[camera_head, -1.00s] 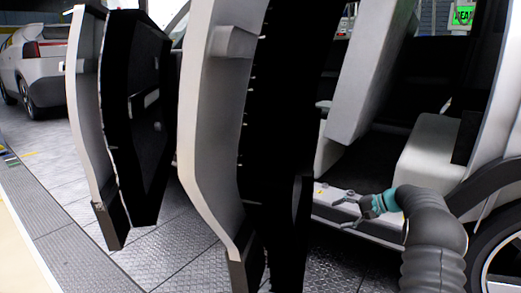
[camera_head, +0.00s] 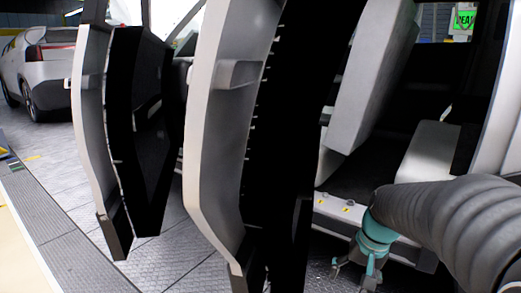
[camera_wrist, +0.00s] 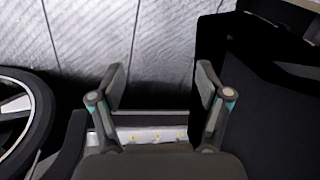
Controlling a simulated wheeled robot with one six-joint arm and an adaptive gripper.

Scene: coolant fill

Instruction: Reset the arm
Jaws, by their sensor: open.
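My gripper (camera_head: 352,272) hangs at the lower right of the head view, at the end of my grey sleeved arm, in front of the car's door sill (camera_head: 340,208). In the wrist view my gripper (camera_wrist: 161,85) shows two fingers spread wide with nothing between them. The sill also shows in the wrist view (camera_wrist: 150,133) behind the fingers. My gripper is apart from the open car doors.
An open car door (camera_head: 217,130) stands just left of my arm, with another open door (camera_head: 92,130) farther left. A wheel (camera_wrist: 22,115) is at the wrist view's left. Another car (camera_head: 45,65) stands at the back left. Metal floor (camera_head: 50,165) is clear at left.

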